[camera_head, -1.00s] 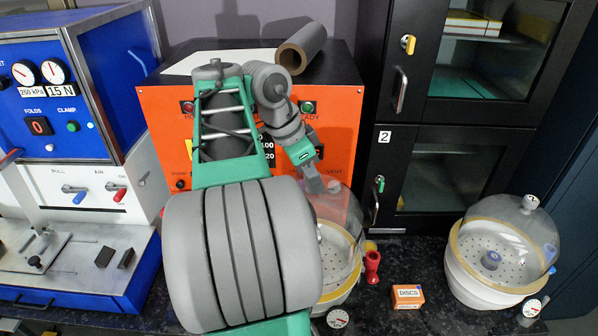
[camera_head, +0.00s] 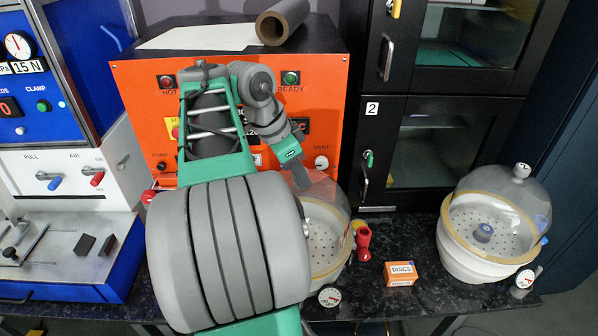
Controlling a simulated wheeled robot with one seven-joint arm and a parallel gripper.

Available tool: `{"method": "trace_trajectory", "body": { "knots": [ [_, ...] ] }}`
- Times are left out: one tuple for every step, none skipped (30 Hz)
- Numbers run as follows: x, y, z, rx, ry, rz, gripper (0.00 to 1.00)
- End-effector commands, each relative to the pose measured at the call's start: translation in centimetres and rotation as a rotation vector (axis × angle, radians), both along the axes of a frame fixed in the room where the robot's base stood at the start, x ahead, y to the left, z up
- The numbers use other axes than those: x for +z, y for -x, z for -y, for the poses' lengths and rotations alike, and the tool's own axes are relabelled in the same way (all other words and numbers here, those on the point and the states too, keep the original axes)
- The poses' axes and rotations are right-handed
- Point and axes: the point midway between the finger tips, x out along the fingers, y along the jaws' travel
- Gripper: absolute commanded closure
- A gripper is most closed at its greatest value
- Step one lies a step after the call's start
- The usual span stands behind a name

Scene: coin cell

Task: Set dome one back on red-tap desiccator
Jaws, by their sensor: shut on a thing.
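The clear dome one (camera_head: 328,198) is under my gripper (camera_head: 302,182), which is shut on its top. The dome is over the red-tap desiccator base (camera_head: 325,278), right of my arm. I cannot tell whether its lower edge touches the tan rim or is just above it. The red tap (camera_head: 363,241) sticks out at the base's right side, with a gauge (camera_head: 330,297) in front. My arm hides the left part of the dome and base. The fingertips are small and partly lost against the dome.
A second desiccator (camera_head: 470,262) with its clear dome (camera_head: 508,190) stands at the right. An orange DISCS box (camera_head: 401,274) lies between the two. The orange oven (camera_head: 135,85) and black cabinet (camera_head: 395,150) stand close behind. Dark bench top (camera_head: 385,250) is free around the box.

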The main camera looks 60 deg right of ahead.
Motion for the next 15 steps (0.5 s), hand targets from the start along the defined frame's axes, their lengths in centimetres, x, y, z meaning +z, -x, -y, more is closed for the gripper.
{"method": "trace_trajectory", "body": {
  "knots": [
    [0.09,-0.01,0.03,0.000,0.002,0.001,1.00],
    [0.06,0.00,0.03,0.000,0.002,0.001,1.00],
    [0.00,0.00,0.03,0.000,0.002,0.001,1.00],
    [-0.06,0.00,0.03,0.000,0.002,0.001,1.00],
    [-0.12,0.00,0.03,0.000,0.002,0.001,1.00],
    [-0.21,0.00,0.03,0.000,0.002,0.001,1.00],
    [-0.27,0.00,0.03,0.000,0.002,0.001,1.00],
    [-0.34,0.00,0.03,0.000,0.002,0.001,1.00],
    [-0.41,0.00,0.03,0.000,0.002,0.001,1.00],
    [-0.48,0.00,0.03,0.000,0.002,0.001,1.00],
    [-0.53,0.00,0.03,0.000,0.002,0.001,1.00],
    [-0.61,0.00,0.03,0.000,0.002,0.001,1.00],
    [-0.67,0.00,0.03,0.000,0.002,0.001,1.00],
    [-0.73,0.00,0.03,0.000,0.002,0.001,1.00],
    [-0.80,0.00,0.03,0.000,0.002,0.001,1.00]
  ]
}}
